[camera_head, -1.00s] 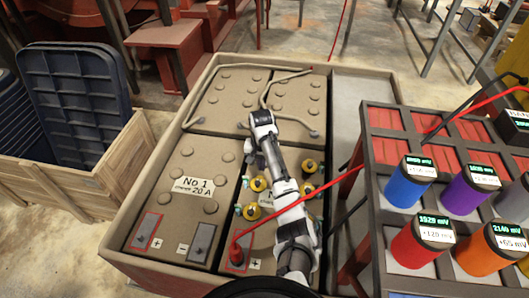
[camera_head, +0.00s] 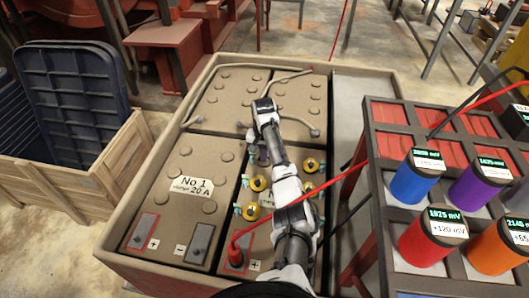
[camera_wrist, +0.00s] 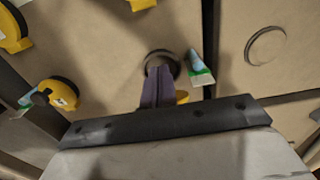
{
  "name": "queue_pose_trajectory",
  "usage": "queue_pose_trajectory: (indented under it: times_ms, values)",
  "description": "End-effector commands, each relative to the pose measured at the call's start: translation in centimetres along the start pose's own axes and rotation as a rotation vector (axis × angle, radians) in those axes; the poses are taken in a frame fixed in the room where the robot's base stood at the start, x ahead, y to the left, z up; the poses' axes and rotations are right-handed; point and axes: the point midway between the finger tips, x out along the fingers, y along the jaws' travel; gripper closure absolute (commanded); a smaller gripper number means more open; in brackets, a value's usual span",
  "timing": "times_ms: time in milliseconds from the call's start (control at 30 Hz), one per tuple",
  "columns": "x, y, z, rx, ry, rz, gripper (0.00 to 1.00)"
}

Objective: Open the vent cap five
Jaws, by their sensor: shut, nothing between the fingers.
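Yellow vent caps (camera_head: 257,183) with small teal-and-green clips stand on the front right battery (camera_head: 262,228), partly hidden under my arm. My gripper (camera_wrist: 158,82) shows in the wrist view as purple fingers pressed together and empty. Its tips are at the near edge of a dark round ring (camera_wrist: 162,62) on the battery top; whether they touch it is unclear. A yellow piece (camera_wrist: 182,97) shows partly behind the fingers, and a teal clip (camera_wrist: 201,70) lies to their right. Another yellow cap (camera_wrist: 60,95) is to the left. I cannot read which cap is five.
The battery labelled No 1 (camera_head: 187,225) is at the left, with plain grey caps. Grey hoses (camera_head: 283,117) lie over the back batteries. A red cable (camera_head: 300,200) crosses the front right battery. A rack with coloured meter cups (camera_head: 415,178) stands close on the right.

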Motion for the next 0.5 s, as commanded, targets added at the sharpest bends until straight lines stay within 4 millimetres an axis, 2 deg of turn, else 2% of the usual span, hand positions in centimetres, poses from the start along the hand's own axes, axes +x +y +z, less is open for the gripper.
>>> queue_pose_trajectory:
  times_ms: [500]
  values:
    - [0.2, 0.0, -2.1, -0.001, 0.000, 0.000, 1.00]
